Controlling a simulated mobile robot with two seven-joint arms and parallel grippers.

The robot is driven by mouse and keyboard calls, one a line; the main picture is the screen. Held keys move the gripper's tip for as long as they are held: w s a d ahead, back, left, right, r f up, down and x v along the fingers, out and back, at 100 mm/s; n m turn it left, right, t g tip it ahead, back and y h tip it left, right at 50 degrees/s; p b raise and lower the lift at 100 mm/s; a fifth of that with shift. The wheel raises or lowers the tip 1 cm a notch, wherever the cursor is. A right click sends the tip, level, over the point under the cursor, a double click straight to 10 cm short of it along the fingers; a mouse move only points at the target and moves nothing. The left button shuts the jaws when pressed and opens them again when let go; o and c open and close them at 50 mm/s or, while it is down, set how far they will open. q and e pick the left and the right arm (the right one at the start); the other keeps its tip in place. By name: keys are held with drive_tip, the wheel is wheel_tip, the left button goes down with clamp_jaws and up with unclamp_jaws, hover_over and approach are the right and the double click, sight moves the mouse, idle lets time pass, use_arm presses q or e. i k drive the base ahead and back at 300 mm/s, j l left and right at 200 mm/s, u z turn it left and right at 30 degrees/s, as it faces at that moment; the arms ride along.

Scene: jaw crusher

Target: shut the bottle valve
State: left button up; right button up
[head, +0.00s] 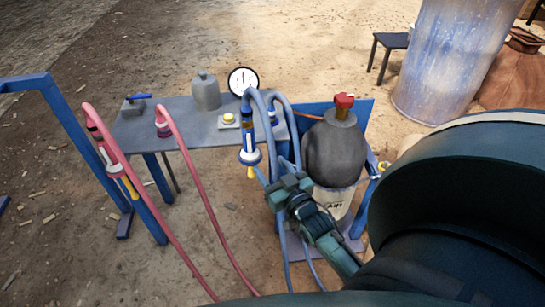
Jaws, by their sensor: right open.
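The bottle (335,152) is dark grey with a rounded top and a pale lower part bearing dark lettering, partly hidden by my arm. It stands upright in a blue frame right of the grey table. A red valve knob (343,103) sits on top of it, in clear view. How far the valve is turned cannot be told. My right gripper (284,188) is open, in front of the bottle's lower left side, below and left of the red knob and apart from it. Blue hoses pass close by its fingers; I cannot tell whether they touch. My left gripper is not in view.
The grey table (180,128) holds a grey can (206,91), a round gauge (243,80) and a yellow button box (229,120). Blue hoses (270,105) hang beside the bottle. Pink hoses (192,180) hang at left. A large drum (445,60) stands behind right.

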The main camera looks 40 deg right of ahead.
sight(343, 100)
drive_tip(key=k+j, duration=0.1)
drive_tip(key=k, duration=0.4)
drive_tip(key=k+j, duration=0.15)
drive_tip(key=k, duration=0.35)
